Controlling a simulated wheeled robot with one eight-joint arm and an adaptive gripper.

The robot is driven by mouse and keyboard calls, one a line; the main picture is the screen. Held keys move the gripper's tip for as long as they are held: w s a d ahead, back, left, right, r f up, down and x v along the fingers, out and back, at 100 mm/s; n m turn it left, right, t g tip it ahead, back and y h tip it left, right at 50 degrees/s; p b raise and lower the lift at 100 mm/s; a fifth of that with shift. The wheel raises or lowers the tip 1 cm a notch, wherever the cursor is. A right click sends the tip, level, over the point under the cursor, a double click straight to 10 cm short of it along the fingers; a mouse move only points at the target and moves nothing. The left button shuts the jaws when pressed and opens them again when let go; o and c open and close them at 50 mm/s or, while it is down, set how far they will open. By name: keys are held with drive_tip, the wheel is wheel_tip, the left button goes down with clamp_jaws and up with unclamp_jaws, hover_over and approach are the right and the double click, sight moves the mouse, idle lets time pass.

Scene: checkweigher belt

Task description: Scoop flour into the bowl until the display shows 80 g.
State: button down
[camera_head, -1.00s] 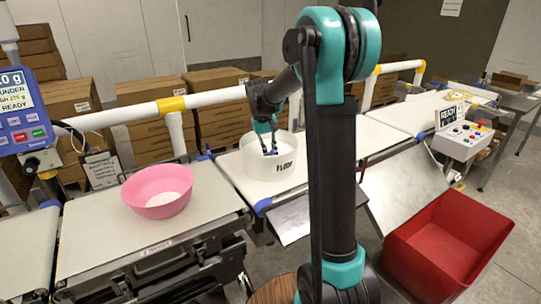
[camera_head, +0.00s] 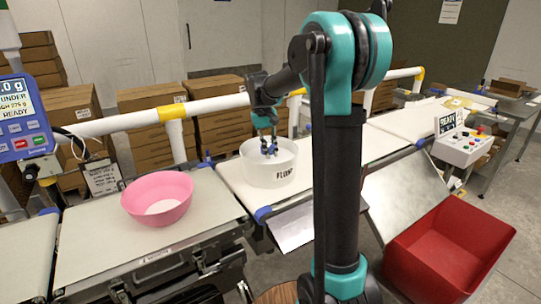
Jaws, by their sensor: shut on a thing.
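The pink bowl (camera_head: 176,188) stands on the weighing belt at the left, with a small white patch of flour (camera_head: 163,206) in its bottom. The white round tub (camera_head: 262,176), with partly visible lettering that reads like FLOUR, stands on the middle belt. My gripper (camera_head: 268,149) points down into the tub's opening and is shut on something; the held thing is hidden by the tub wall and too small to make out. The display (camera_head: 14,108) at the left edge is cut off; it shows a figure ending in ".0 g", with UNDER and READY.
My upright arm blocks the centre right. A red bin (camera_head: 448,248) stands on the floor below a sloping metal chute (camera_head: 405,195). A white guard rail (camera_head: 130,121) runs behind the belts. A control box with buttons (camera_head: 463,143) is at the right.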

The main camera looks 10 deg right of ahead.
drive_tip(key=shift+r, duration=3.5)
